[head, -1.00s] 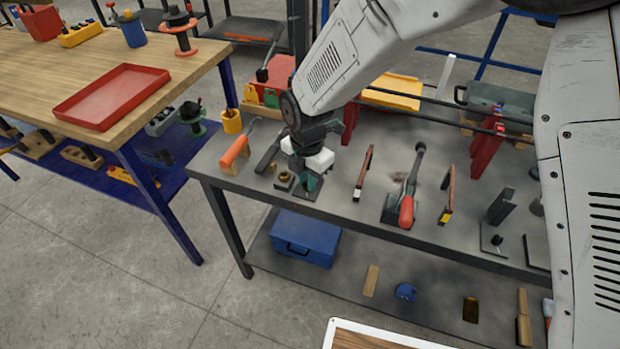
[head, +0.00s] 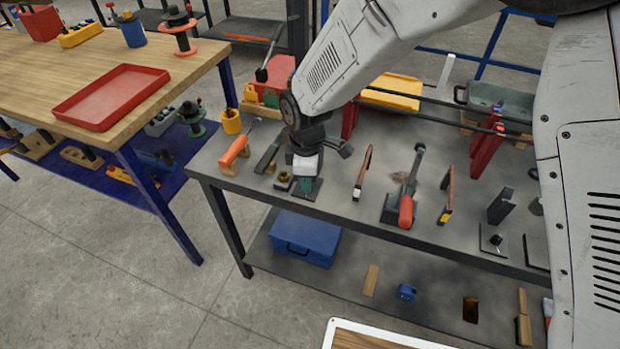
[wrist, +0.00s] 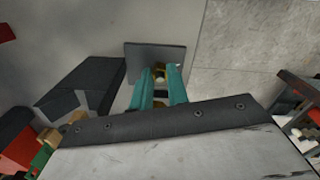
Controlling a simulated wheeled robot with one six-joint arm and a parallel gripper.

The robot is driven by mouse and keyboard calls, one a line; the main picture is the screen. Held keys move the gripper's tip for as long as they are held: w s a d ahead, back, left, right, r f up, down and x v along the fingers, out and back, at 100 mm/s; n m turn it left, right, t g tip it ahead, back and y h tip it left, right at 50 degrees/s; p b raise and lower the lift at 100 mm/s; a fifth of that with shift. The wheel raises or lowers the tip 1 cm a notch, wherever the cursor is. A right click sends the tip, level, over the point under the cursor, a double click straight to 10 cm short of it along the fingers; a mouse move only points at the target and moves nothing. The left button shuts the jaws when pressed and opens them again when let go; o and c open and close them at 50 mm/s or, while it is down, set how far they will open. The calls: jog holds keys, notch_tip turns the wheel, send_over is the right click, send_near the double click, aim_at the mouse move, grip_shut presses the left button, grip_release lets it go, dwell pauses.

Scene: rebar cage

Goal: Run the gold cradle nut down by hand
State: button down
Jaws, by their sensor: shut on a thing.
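My gripper (head: 306,187) points down at the front left of the grey bench, over a small dark plate (head: 309,195). The grey plate (wrist: 162,53) also shows behind the fingertips in the wrist view. The nut is hidden by the gripper in the head view, and how far down it sits cannot be seen.
A brass-coloured part (head: 283,181) stands close left of my gripper. An orange-handled tool (head: 234,152) lies farther left. A clamp-like tool (head: 362,172) and a red-handled tool (head: 406,209) stand to the right. The bench's front edge is close by.

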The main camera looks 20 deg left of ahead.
jog(key=m, duration=0.6)
jog(key=shift+s+f, duration=0.15)
jog(key=m, duration=0.5)
jog(key=shift+m, duration=0.4)
jog(key=c, duration=1.4)
grip_release()
jog(key=shift+o, duration=0.2)
jog(key=shift+r, duration=0.45)
notch_tip(320, 180, up, 7)
